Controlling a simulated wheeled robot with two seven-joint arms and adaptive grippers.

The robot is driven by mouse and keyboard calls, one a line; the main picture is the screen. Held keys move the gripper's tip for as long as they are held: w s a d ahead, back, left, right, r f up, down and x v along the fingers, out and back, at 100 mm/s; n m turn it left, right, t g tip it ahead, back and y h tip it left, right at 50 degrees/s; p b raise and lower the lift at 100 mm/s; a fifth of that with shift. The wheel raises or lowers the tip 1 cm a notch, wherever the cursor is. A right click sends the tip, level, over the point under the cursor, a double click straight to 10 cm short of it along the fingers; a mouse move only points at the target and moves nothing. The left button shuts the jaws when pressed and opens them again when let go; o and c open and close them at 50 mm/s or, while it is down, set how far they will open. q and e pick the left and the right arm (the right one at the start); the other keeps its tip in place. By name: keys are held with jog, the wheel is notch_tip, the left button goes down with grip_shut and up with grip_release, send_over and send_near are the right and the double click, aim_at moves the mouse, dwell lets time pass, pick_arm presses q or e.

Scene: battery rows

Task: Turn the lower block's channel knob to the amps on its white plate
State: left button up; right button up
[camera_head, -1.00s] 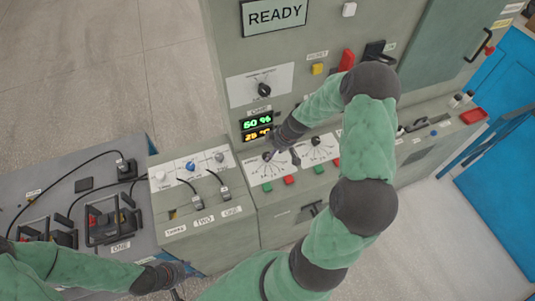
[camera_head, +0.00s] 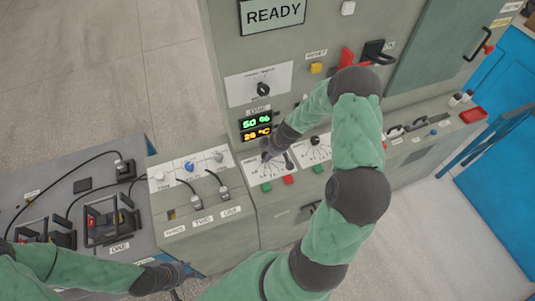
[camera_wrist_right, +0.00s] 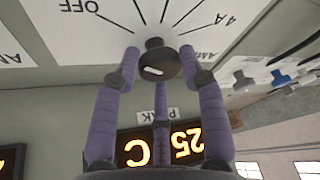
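In the right wrist view a black round channel knob (camera_wrist_right: 160,64) with a short white mark stands on a white plate (camera_wrist_right: 75,25) with fanned lines, lettered OFF and 4A. My right gripper (camera_wrist_right: 159,60) has its purple fingers on both sides of this knob and a third finger behind it; contact is unclear. In the head view my right gripper (camera_head: 274,154) covers most of the left-hand white plate (camera_head: 259,173) on the sloped console and hides the knob. A similar plate (camera_head: 322,153) with a black knob (camera_head: 314,140) lies to its right. My left gripper (camera_head: 181,275) is low at the left, fingers unclear.
Green and red buttons (camera_head: 288,180) lie below the plates. Displays (camera_head: 256,126) read 50 % and about 26 °C above. A plug panel with cables (camera_head: 197,201) stands to the left. A large black knob (camera_head: 263,89) sits on the upright panel.

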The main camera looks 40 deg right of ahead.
jog(key=shift+a+m, duration=0.1)
jog(key=shift+m, duration=0.2)
jog(key=shift+m+h, duration=0.4)
jog(key=shift+m, duration=0.1)
jog(key=shift+a+r+m+p, duration=0.1)
jog(key=shift+m+p, duration=0.5)
jog(key=shift+p, duration=0.15)
jog(key=m+h+p, duration=0.1)
jog(key=m+p, duration=0.2)
jog(key=p, duration=0.1)
jog(key=m+h+p, duration=0.1)
jog(key=m+p, duration=0.2)
jog(key=p, duration=0.1)
jog(key=shift+a+r+h, duration=0.15)
jog(key=shift+h, duration=0.15)
jog(key=shift+w+m+h+p, duration=0.1)
jog(key=shift+m+h+p, duration=0.3)
jog(key=shift+m+p, duration=0.55)
jog(key=m+h+p, duration=0.1)
jog(key=m+p, duration=0.1)
jog(key=m, duration=0.2)
jog(key=shift+w+g, duration=0.1)
jog(key=shift+g, duration=0.3)
jog(key=shift+w+m+g+h+p, duration=0.1)
jog(key=shift+m+g+h+p, duration=0.45)
jog(key=shift+m, duration=0.9)
